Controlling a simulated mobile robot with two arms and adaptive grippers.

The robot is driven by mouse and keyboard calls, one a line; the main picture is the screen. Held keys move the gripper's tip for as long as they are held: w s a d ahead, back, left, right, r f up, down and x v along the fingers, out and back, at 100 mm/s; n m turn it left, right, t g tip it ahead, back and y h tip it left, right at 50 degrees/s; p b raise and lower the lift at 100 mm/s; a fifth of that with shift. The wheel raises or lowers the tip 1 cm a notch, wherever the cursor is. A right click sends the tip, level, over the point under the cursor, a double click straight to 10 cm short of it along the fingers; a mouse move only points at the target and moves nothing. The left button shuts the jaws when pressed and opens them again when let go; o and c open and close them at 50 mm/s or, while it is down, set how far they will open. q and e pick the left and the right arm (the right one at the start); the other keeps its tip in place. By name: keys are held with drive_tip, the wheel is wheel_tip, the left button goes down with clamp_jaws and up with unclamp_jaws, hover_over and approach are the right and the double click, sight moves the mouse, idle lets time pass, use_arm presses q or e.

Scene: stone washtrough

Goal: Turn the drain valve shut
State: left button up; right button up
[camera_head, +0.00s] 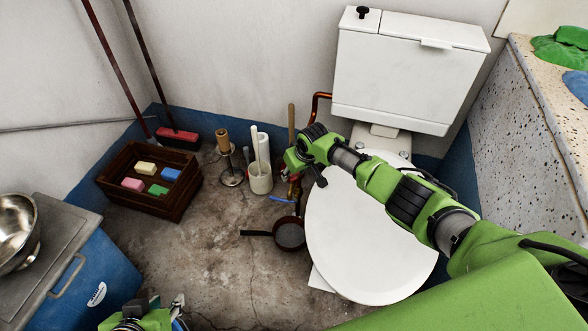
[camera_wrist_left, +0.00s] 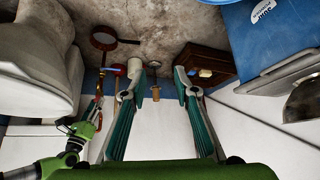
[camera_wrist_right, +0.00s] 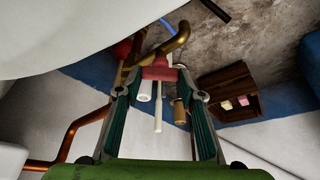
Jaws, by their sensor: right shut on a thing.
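The drain valve's red handle (camera_wrist_right: 160,73) shows in the right wrist view, on a brass pipe (camera_wrist_right: 176,42) low beside the toilet. My right gripper (camera_wrist_right: 161,70) is shut on this red handle, with a finger on each side. In the head view my right arm reaches over the toilet lid, and its wrist hides most of the valve. A blue piece (camera_head: 282,199) shows just below it. My left gripper (camera_wrist_left: 155,76) is open and empty, away from the valve; it shows at the bottom left of the head view.
The white toilet (camera_head: 365,235) is under my right arm. A blue cooler (camera_head: 85,285) stands left. Middle floor is clear.

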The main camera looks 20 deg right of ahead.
drive_tip(key=shift+s+a+m+p, duration=0.15)
drive_tip(key=shift+m+p, duration=0.4)
drive_tip(key=shift+m, duration=0.05)
drive_tip(key=shift+a+m+h+p, duration=0.1)
drive_tip(key=shift+m+h+p, duration=0.5)
drive_tip(key=shift+m+p, duration=0.3)
drive_tip(key=shift+m, duration=0.6)
drive_tip(key=shift+a+f+m+h, duration=0.15)
drive_tip(key=shift+m+h, duration=0.45)
drive_tip(key=shift+m, duration=0.6)
drive_tip(key=shift+m+h+b, duration=0.3)
drive_tip(key=shift+m+b, duration=0.05)
drive_tip(key=shift+m, duration=0.25)
use_arm(q)
drive_tip(key=s+a+f+g, duration=0.1)
drive_tip(key=s+a+g, duration=0.1)
drive_tip(key=s, duration=0.4)
drive_tip(key=shift+s+g+y, duration=0.35)
drive_tip(key=shift+g+y, duration=0.05)
drive_tip(key=shift+g, duration=0.2)
use_arm(e)
drive_tip(key=shift+m+g, duration=0.3)
drive_tip(key=shift+m, duration=0.4)
